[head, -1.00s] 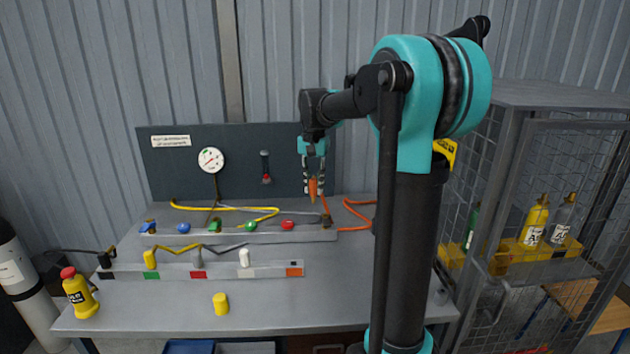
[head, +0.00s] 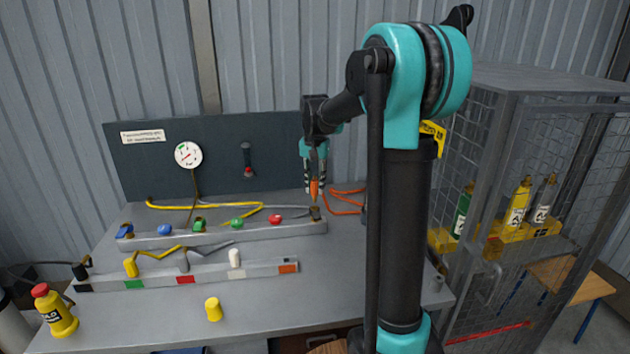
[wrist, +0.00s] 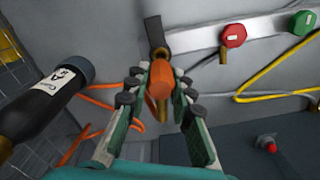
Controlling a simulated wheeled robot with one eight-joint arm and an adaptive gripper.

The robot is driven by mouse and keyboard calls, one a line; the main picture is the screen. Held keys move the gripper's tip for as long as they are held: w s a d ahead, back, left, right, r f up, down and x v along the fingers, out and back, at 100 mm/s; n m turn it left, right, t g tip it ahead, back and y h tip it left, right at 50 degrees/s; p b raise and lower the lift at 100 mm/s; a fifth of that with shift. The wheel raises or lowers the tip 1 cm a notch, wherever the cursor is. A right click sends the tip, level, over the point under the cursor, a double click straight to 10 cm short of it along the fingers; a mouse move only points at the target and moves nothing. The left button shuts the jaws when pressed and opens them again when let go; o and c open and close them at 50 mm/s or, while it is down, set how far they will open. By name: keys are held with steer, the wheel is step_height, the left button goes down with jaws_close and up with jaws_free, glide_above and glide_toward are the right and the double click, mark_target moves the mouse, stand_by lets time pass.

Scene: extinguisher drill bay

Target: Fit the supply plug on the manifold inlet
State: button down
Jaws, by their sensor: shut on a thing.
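The supply plug is an orange body (head: 314,188), held pointing down in my gripper (head: 315,186). In the wrist view the plug (wrist: 160,80) sits between the finger pads, with a brass part showing at its lower end. My gripper (wrist: 160,90) is shut on it. The manifold (head: 220,238) is a long grey rail with coloured knobs along it. The inlet (head: 316,213) is a dark, brassy fitting at its right end, just below the plug. A dark fitting (wrist: 155,36) shows beyond the plug in the wrist view. Whether plug and inlet touch cannot be told.
An orange hose (head: 345,204) loops right of the manifold. Yellow and grey hoses lie behind it. A front rail (head: 210,273), a loose yellow cap (head: 213,309) and a yellow bottle (head: 57,312) are on the bench. A wire cage (head: 520,100) stands at right.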

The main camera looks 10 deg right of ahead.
mark_target(315, 198)
steer(key=shift+f, duration=1.1)
stand_by(1.1)
steer(key=shift+f, duration=0.35)
steer(key=shift+f, duration=0.95)
stand_by(0.8)
steer(key=c, duration=1.2)
jaws_free()
steer(key=shift+r, duration=0.1)
